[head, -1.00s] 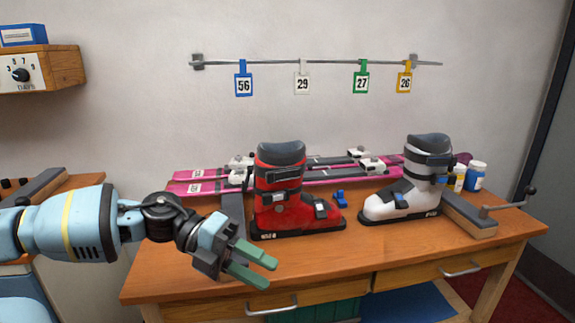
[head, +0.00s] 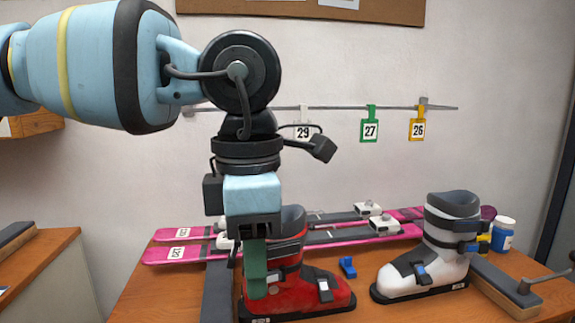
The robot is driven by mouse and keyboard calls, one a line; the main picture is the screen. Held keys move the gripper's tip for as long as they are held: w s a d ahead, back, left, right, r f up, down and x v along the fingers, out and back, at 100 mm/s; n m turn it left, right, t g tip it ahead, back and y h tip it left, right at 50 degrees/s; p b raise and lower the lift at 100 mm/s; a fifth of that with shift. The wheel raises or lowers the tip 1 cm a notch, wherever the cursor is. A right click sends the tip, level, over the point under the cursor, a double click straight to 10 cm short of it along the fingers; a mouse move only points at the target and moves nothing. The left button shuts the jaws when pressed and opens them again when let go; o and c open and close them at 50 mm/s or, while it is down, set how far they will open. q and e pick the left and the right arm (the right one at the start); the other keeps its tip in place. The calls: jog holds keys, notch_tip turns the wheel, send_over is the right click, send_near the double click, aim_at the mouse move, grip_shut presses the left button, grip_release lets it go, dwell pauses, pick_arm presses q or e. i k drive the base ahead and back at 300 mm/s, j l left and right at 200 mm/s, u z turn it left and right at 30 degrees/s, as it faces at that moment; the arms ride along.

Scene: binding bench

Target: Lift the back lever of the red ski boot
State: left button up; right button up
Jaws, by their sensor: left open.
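The red ski boot (head: 314,292) stands upright on the bench with its toe to the right. Its dark cuff (head: 292,219) shows at the top. My left gripper (head: 250,270) points down at the back of the boot, its green fingers overlapping the boot's heel side in the head view. It is open, and nothing shows held between the fingers. I cannot tell whether a finger touches the boot. The back lever is hidden behind my gripper or too small to make out. My right gripper is not in view.
A white ski boot (head: 408,278) stands to the right, beside a dark-topped block with a crank (head: 505,285). Pink skis (head: 183,254) lie behind the boots. A small blue piece (head: 348,267) lies between the boots. A rail with numbered tags (head: 371,125) hangs on the wall.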

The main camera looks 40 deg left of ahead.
aim_at(231, 261)
jog(key=i+j, duration=0.85)
